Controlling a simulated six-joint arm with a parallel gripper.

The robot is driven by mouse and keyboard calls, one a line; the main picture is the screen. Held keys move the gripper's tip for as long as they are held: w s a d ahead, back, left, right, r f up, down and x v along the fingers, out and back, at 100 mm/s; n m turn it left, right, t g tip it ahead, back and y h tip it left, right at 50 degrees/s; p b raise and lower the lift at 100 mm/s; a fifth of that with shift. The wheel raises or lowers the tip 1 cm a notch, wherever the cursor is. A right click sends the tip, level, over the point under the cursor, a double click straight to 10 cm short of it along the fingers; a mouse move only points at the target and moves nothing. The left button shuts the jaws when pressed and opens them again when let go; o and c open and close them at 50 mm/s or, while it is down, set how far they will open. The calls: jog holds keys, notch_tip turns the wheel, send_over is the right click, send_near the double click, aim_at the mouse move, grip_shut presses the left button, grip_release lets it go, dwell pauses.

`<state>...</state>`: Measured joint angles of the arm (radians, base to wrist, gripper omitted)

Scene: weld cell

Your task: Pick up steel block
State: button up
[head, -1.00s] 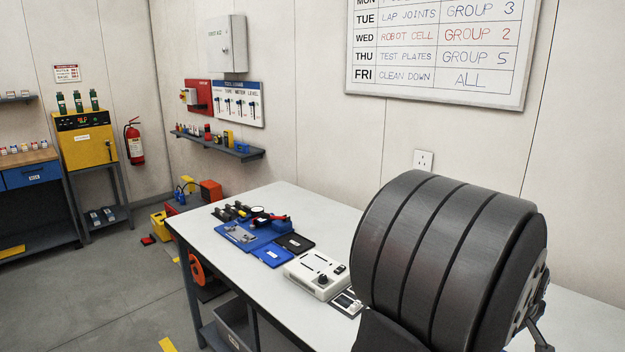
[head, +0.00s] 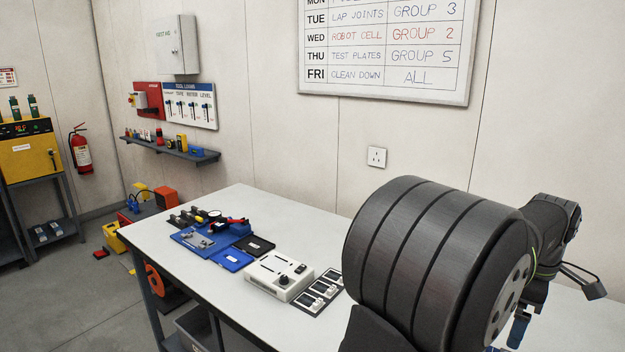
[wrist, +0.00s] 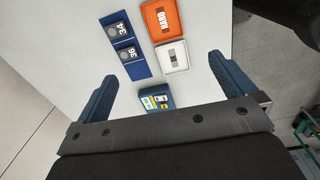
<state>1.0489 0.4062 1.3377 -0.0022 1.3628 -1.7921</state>
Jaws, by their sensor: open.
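I cannot make out a steel block for certain. In the head view, small grey metal pieces (head: 202,240) lie on a blue mat on the table, too small to identify. In the wrist view, a small grey piece with a dark band (wrist: 177,55) lies in a white-lined tray, and grey round pieces lie on blue plates. My gripper (wrist: 162,68) is open, its two blue fingers wide apart above the table with nothing between them in contact. In the head view my arm hides much of the right of the table, and one blue finger shows beyond it.
A white control box (head: 280,277) and a dark strip with white items (head: 318,292) stand on the table. The wrist view shows blue plates (wrist: 131,72) marked 34 and 36, an orange tray (wrist: 159,20), and a blue box with a yellow label (wrist: 157,97). Bare table (head: 300,225) lies behind.

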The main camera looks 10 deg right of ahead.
jog(key=shift+s+r, duration=0.45)
jog(key=shift+r, duration=0.05)
jog(key=shift+c, duration=0.2)
jog(key=c, duration=0.9)
jog(key=shift+w, duration=0.1)
jog(key=w+a+f+m+t+h, duration=0.1)
jog(key=w+a+m+t, duration=0.1)
jog(key=w+a+m, duration=0.95)
jog(key=w+a+f+m+t+h, duration=0.1)
jog(key=w+a+f+m+h, duration=0.1)
jog(key=w+a+m, duration=0.9)
jog(key=w+d+f+n, duration=0.1)
jog(key=w+f, duration=0.1)
jog(key=f, duration=0.1)
jog(key=w+d+f+n, duration=0.2)
jog(key=f, duration=0.2)
jog(key=w+d+f+n, duration=0.2)
jog(key=f, duration=0.1)
jog(key=shift+f, duration=0.3)
jog(key=shift+s+a+x, duration=0.15)
jog(key=shift+x, duration=1.15)
jog(key=shift+s+a+x, duration=0.15)
jog(key=shift+a+x, duration=0.05)
jog(key=shift+x, duration=1.05)
